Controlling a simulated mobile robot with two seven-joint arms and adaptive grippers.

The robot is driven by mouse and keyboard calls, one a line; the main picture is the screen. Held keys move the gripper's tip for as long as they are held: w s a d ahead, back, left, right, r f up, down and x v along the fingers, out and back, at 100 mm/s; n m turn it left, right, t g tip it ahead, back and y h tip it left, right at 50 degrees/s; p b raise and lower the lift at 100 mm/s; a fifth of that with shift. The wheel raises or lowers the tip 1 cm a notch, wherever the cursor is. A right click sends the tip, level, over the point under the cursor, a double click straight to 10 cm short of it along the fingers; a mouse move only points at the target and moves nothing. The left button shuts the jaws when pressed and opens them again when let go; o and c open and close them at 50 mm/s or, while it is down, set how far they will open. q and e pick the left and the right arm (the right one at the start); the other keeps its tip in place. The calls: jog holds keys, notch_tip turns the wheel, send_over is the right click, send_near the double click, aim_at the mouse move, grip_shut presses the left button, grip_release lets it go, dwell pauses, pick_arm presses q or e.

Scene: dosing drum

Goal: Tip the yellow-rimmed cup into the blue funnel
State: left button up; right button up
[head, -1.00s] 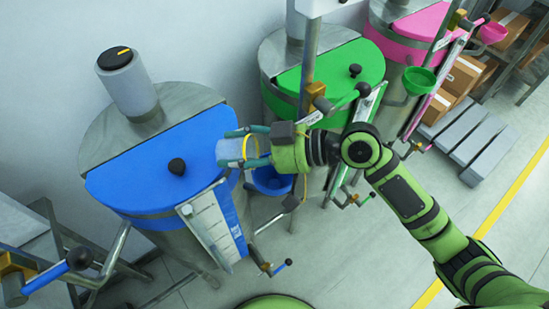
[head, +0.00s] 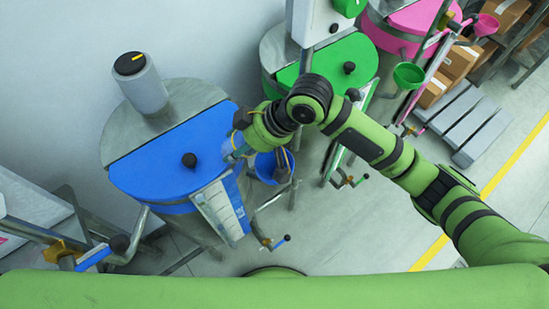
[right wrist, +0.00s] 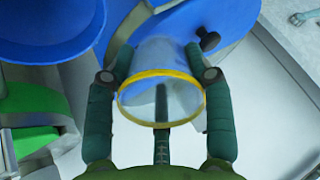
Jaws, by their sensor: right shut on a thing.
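My right gripper (head: 238,146) is over the right edge of the blue drum's lid, its wrist hiding most of what it holds. In the right wrist view the gripper (right wrist: 152,62) has one finger on each side of a clear cup (right wrist: 160,55) with a yellow rim (right wrist: 160,73), shut on it. The rim faces the wrist camera; I cannot tell what is inside. The blue funnel (head: 265,168) is just right of the gripper, partly covered by the arm. It also shows at top left in the right wrist view (right wrist: 40,40). My left gripper is not in view.
The blue drum lid (head: 150,165) has a black knob (head: 189,160). A white panel (head: 215,212) hangs on its front. Green (head: 325,70) and pink drums stand behind, with a green funnel (head: 408,75). Pallets and boxes are at right.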

aim_at(227, 141)
jog(key=a+h, duration=0.1)
jog(key=a+f+h, duration=0.1)
jog(key=shift+w+a+h, duration=0.2)
jog(key=shift+h, duration=0.2)
jog(key=shift+w+a+g+h, duration=0.1)
jog(key=shift+a+g+h, duration=0.2)
jog(key=shift+a+h, duration=0.1)
jog(key=shift+w+a+r+h, duration=0.1)
jog(key=shift+a+r+h, duration=0.3)
jog(key=shift+h, duration=0.4)
jog(key=shift+w+a+f+g+h, duration=0.1)
jog(key=shift+a+f+g+h, duration=0.3)
jog(key=shift+h, duration=0.5)
jog(key=shift+a, duration=0.1)
